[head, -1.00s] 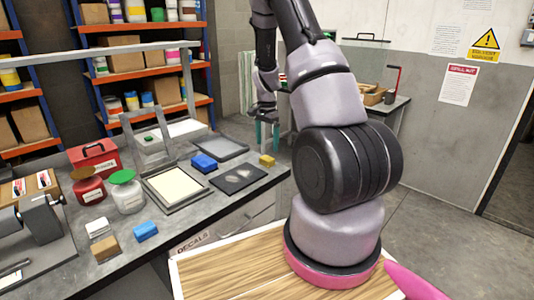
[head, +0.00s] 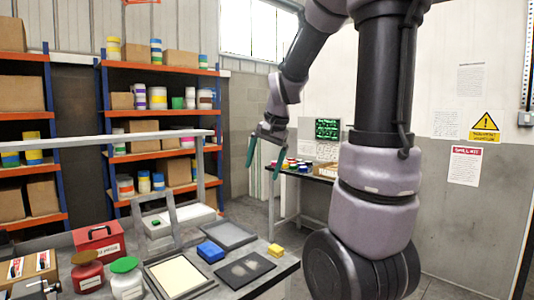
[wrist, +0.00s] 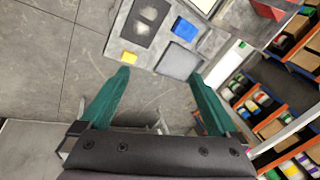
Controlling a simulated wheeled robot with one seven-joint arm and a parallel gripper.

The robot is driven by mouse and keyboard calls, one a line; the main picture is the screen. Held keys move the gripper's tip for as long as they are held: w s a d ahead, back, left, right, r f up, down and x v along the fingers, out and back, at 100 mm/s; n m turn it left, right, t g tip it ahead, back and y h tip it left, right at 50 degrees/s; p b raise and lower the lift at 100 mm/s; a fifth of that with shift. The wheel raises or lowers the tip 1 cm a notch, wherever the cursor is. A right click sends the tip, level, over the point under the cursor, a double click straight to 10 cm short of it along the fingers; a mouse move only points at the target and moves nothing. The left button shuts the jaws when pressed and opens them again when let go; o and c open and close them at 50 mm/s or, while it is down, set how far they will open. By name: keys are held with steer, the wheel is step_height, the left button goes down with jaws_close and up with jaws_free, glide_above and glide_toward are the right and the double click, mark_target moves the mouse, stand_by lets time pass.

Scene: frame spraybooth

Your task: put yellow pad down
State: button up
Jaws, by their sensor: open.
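The yellow pad (head: 275,250) lies on the grey bench top near its right end, beside a dark panel with pale smudges (head: 243,268). In the wrist view the pad (wrist: 129,58) lies at the bench edge, a little ahead of the left fingertip in the picture. My gripper (head: 264,158) has green fingers and hangs well above the bench. In the wrist view my gripper (wrist: 159,76) is spread wide with nothing between its fingers.
A blue block (head: 210,252), a grey tray (head: 229,234) and a framed screen (head: 178,277) share the bench. A red box (head: 99,242) and lidded jars stand at left. Shelves (head: 164,152) rise behind. Another bench (head: 300,172) stands at the back.

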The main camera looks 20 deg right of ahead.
steer(key=s+a+r+n+t, duration=0.1)
steer(key=s+a+r+n, duration=0.1)
steer(key=s, duration=0.6)
steer(key=s+a+r+n+t, duration=0.2)
steer(key=s+a+r+n, duration=0.1)
steer(key=s, duration=0.4)
steer(key=shift+s+a+r, duration=0.35)
steer(key=shift+r, duration=0.55)
steer(key=shift+o, duration=0.3)
